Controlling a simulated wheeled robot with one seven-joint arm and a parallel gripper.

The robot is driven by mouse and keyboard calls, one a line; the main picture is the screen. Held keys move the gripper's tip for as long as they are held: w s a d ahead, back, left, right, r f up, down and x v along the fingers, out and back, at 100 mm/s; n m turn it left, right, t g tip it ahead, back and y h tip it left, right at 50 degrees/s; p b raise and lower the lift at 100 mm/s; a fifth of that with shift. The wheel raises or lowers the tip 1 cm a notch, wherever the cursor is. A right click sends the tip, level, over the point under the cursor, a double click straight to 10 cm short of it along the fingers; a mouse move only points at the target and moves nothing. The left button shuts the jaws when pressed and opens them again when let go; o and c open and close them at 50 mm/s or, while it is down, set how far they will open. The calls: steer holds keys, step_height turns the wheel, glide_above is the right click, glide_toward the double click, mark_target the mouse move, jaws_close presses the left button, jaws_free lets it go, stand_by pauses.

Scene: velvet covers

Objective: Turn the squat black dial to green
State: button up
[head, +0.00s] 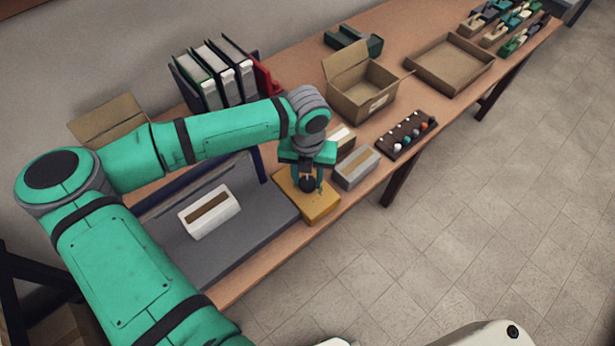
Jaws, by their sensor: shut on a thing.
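The squat black dial (307,184) sits on top of a yellow box (319,207) near the front edge of the table. My gripper (308,180) points down from above and is shut on the dial. The fingers stand on either side of the dial and hide part of it. The colour marks around the dial are too small or too covered to read, so I cannot tell where it points.
A grey box (356,168) stands just right of the yellow box. A white box (209,211) lies on a grey surface (240,245) to the left.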

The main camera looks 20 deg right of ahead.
steer(key=m, duration=0.4)
steer(key=shift+m, duration=0.3)
steer(key=m, duration=1)
steer(key=shift+m, duration=0.4)
steer(key=m, duration=0.4)
steer(key=shift+m, duration=0.4)
steer(key=o, duration=1)
steer(key=shift+o, duration=0.2)
steer(key=shift+r, duration=0.1)
